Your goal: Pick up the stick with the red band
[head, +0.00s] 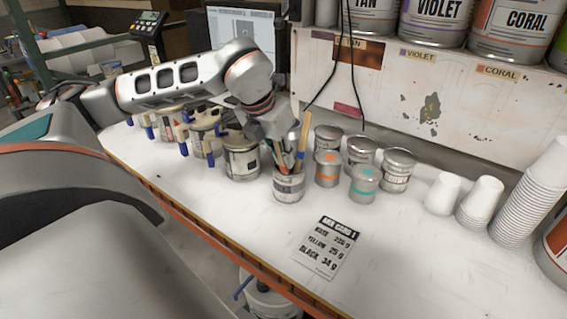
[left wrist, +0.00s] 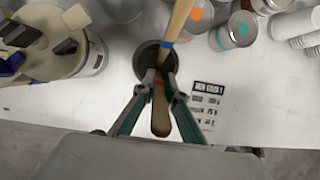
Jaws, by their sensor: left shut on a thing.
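My left gripper (left wrist: 159,80) is over a metal can (head: 289,186) on the white bench, its fingers pointing down at the can's mouth. It is shut on a wooden stick (left wrist: 160,118), whose rounded end shows between the fingers in the left wrist view. A small reddish mark shows on this stick near the fingertips, partly hidden. Another wooden stick (head: 303,142), with a blue band, leans beside the gripper and shows in the left wrist view (left wrist: 180,20). The lower parts of the sticks are hidden in the can. My right gripper is out of view.
Several small tins (head: 326,168) stand close to the right of the can. Larger cans with dispensers (head: 241,160) stand to the left. A printed card (head: 328,248) lies in front, on clear bench. Paper cups (head: 481,200) stand at the right.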

